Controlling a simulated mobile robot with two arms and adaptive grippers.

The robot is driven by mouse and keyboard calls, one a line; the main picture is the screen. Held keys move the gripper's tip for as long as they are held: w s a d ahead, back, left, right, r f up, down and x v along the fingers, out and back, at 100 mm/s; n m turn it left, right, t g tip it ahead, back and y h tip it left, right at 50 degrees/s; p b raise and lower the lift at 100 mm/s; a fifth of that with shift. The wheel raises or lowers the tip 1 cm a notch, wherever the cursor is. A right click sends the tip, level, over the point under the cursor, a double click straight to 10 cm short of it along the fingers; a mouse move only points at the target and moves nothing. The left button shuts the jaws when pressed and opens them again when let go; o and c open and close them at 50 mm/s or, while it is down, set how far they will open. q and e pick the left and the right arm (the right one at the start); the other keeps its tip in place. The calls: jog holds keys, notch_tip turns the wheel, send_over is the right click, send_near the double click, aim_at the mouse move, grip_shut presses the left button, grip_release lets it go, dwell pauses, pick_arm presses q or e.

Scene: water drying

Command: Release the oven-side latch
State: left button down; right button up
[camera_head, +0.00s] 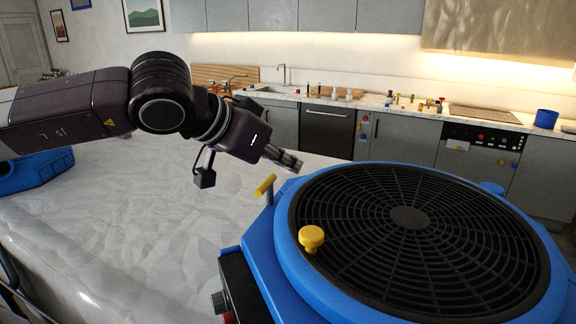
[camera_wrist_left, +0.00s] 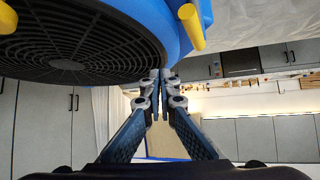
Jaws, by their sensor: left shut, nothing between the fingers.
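A blue drying fan (camera_head: 259,249) with a round black grille (camera_head: 407,217) stands on the right of the head view. A yellow lever (camera_head: 265,186) sticks up at its left edge, and a yellow knob (camera_head: 311,238) sits on the near rim. I cannot tell which is the oven-side latch. My left gripper (camera_head: 297,163) is shut and empty, above and beyond the lever, apart from it. In the left wrist view the shut fingertips (camera_wrist_left: 160,76) appear beside the grille's edge; a yellow lever (camera_wrist_left: 191,27) is above them in the picture. My right gripper is out of view.
A pale, crumpled sheet-like surface (camera_head: 130,215) spreads left of the fan. A counter (camera_head: 375,102) with several small items runs along the back. A black control panel (camera_head: 482,138) is at the back right. A blue object (camera_head: 30,175) lies at the far left.

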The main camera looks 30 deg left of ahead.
aim_at(268, 179)
pick_arm(q)
jog(key=a+r, duration=0.2)
jog(key=a, duration=0.1)
jog(key=a+r+b, duration=0.1)
jog(key=shift+s+a+r, duration=0.2)
jog(key=shift+a+r, duration=0.05)
jog(key=a+r, duration=0.1)
jog(key=s+a+r, duration=0.1)
jog(key=a, duration=0.1)
jog(key=shift+s, duration=0.1)
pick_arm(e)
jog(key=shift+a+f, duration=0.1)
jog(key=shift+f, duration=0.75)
